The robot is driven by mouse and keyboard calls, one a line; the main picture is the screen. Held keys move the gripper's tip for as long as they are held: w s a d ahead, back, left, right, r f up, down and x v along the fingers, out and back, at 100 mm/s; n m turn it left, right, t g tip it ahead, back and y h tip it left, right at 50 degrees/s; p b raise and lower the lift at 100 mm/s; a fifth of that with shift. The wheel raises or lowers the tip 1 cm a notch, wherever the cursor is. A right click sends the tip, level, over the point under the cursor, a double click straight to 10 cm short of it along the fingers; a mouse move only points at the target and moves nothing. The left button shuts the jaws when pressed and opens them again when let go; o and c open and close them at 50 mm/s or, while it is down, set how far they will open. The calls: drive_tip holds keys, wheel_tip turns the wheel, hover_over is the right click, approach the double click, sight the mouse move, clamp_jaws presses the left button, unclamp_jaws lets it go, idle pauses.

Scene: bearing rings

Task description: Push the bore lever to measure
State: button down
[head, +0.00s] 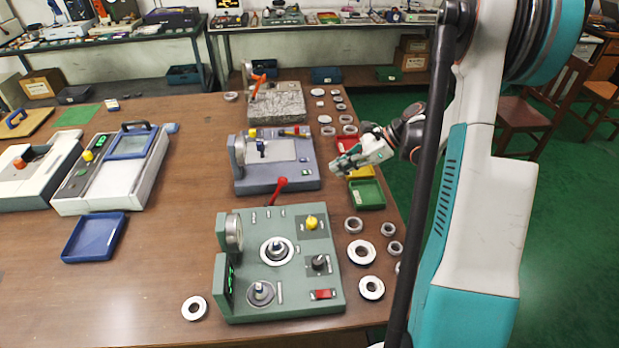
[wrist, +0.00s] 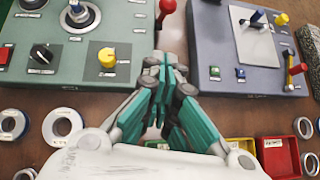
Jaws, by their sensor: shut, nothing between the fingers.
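The green gauge station (head: 285,290) stands at the front of the table. A red-handled lever (head: 279,184) sticks up at its far edge; its red knob also shows in the wrist view (wrist: 167,6). I cannot read any label that names it the bore lever. A ring sits around the station's central post (head: 276,249). My gripper (head: 338,168) is shut and empty, to the right of the lever and apart from it. In the wrist view my closed fingertips (wrist: 166,62) point toward the gap between the stations, with the red knob beyond them.
The blue-grey station (head: 275,178) stands behind the green one, with a granite-like stand (head: 275,103) farther back. Red, yellow and green trays (head: 367,195) and several loose rings (head: 371,288) line the table's right edge. A blue tray (head: 95,237) lies left, with bare wood around it.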

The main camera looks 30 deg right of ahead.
drive_tip(key=b+x, duration=0.2)
drive_tip(key=x, duration=0.8)
drive_tip(key=shift+f+b, duration=0.15)
drive_tip(key=shift+b, duration=0.2)
drive_tip(key=a, duration=0.1)
drive_tip(key=w+a, duration=0.1)
drive_tip(key=a, duration=0.1)
drive_tip(key=shift+w+a+r+b, duration=0.15)
drive_tip(key=shift+w+r+b, duration=0.2)
drive_tip(key=shift+w, duration=0.05)
drive_tip(key=shift+w+a+r+h+p, duration=0.15)
drive_tip(key=shift+a+r+h+p, duration=0.2)
drive_tip(key=shift+r+h+p, duration=0.05)
